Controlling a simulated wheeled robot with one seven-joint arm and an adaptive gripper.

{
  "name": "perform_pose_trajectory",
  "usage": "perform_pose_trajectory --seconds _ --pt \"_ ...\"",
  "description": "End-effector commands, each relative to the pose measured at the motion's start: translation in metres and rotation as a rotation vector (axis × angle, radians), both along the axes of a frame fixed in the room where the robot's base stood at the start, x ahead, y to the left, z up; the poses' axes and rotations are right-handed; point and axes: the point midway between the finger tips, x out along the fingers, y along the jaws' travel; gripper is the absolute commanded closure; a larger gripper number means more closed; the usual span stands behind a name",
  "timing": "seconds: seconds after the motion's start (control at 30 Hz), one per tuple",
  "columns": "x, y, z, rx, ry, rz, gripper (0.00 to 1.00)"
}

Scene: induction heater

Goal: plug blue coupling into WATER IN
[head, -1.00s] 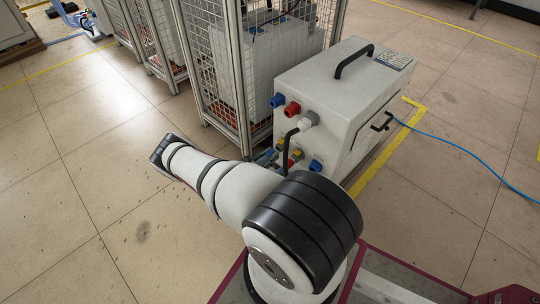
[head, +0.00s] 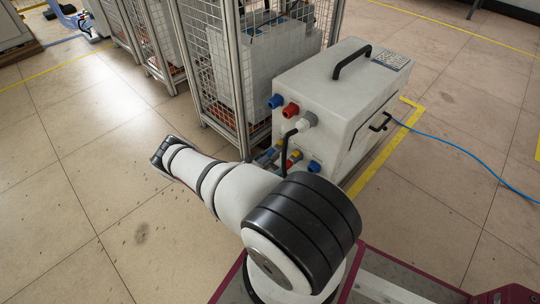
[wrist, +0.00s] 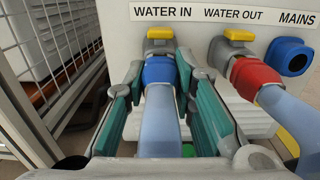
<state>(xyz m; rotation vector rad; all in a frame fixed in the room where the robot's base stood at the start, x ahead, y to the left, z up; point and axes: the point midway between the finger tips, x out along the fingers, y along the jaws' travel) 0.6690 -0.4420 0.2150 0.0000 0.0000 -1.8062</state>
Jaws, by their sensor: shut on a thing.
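The white heater unit (head: 330,85) stands right of the mesh cage in the head view. In the wrist view its panel carries the labels WATER IN, WATER OUT and MAINS. My gripper (wrist: 160,95) is shut on the blue coupling (wrist: 159,70), which has a pale blue hose (wrist: 158,118) running toward the camera. The coupling is lined up under the WATER IN port (wrist: 158,42) with its yellow tab, and appears to meet it. Whether it is fully seated I cannot tell. In the head view my arm hides the gripper.
A red coupling (wrist: 254,76) with a hose sits at WATER OUT, close right of my gripper. A blue MAINS socket (wrist: 291,57) is farther right. The mesh cage (wrist: 55,40) stands close on the left. A blue cable (head: 460,150) crosses the floor at right.

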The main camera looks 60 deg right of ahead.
Motion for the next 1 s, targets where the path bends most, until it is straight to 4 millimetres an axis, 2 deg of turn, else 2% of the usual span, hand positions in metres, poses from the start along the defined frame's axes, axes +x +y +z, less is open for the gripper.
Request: perform_pose_trajectory --seconds 0.13,0.17,0.23,0.27,0.67,0.77,1.0 --pt "-0.001 -0.002 0.000 -0.001 0.000 0.000 1.00" --pt "0.000 -0.002 0.000 0.000 0.000 0.000 0.72" --pt "-0.001 -0.002 0.000 0.000 0.000 0.000 0.56" --pt "0.000 -0.002 0.000 0.000 0.000 0.000 0.53" --pt "0.002 0.004 0.000 0.001 0.000 0.001 0.53" --pt "0.005 0.016 0.000 0.001 0.000 0.002 0.53" --pt "0.017 0.064 0.000 0.001 0.000 0.004 0.53"
